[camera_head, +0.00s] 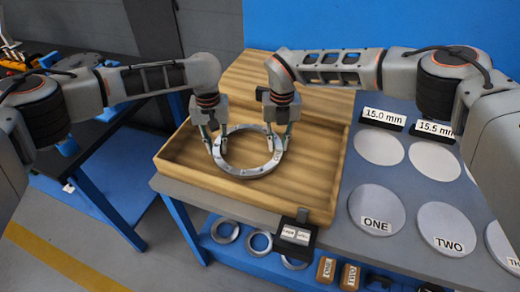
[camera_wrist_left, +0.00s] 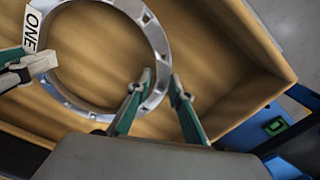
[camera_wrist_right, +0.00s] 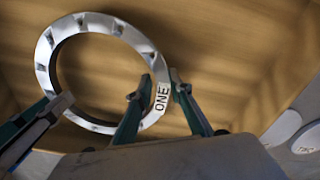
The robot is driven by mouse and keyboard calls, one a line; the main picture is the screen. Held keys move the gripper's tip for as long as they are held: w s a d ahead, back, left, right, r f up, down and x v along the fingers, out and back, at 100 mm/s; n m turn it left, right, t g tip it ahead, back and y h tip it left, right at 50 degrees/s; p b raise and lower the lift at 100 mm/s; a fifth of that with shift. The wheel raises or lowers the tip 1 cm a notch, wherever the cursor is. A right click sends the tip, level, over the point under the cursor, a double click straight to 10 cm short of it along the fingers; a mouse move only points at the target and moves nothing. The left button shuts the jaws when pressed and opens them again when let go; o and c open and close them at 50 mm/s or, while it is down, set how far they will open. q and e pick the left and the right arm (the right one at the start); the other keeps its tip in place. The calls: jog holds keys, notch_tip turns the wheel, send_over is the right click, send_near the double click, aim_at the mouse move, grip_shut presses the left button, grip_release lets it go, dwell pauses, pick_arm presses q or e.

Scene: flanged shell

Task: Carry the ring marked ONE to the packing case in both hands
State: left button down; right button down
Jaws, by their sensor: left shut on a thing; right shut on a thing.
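The ring marked ONE (camera_head: 248,172) is a pale metal flanged ring, roughly level, over the interior of the open wooden packing case (camera_head: 225,187). Whether it touches the case floor is unclear. My left gripper (camera_head: 217,147) is shut on its left side. My right gripper (camera_head: 280,140) is shut on its right side. The left wrist view shows the ring (camera_wrist_left: 160,45) between the fingers of the left gripper (camera_wrist_left: 160,80). The ONE label (camera_wrist_right: 161,97) shows beside the fingers of the right gripper (camera_wrist_right: 161,80) in the right wrist view.
The grey table right of the case holds pale discs marked ONE (camera_head: 376,205) and TWO (camera_head: 446,222), and size signs (camera_head: 384,117). A small black labelled block (camera_head: 297,236) sits at the case's front. Several rings (camera_head: 259,242) lie on the blue shelf below.

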pick_arm(q)
jog(key=shift+a+f, duration=0.15)
jog(key=shift+f, duration=0.55)
pick_arm(e)
jog(key=shift+w+d+f, duration=0.2)
jog(key=shift+d+f, duration=0.1)
jog(key=shift+f, duration=0.35)
pick_arm(q)
jog(key=c, duration=1.8)
grip_release()
pick_arm(e)
jog(key=c, duration=1.8)
grip_release()
jog(key=shift+s, duration=0.1)
pick_arm(q)
jog(key=shift+s, duration=0.1)
pick_arm(e)
jog(key=shift+s+a, duration=0.1)
jog(key=shift+a, duration=0.1)
jog(key=shift+r, duration=0.45)
pick_arm(q)
notch_tip(320, 180, up, 12)
pick_arm(e)
notch_tip(320, 180, up, 11)
jog(key=shift+s+r, duration=0.1)
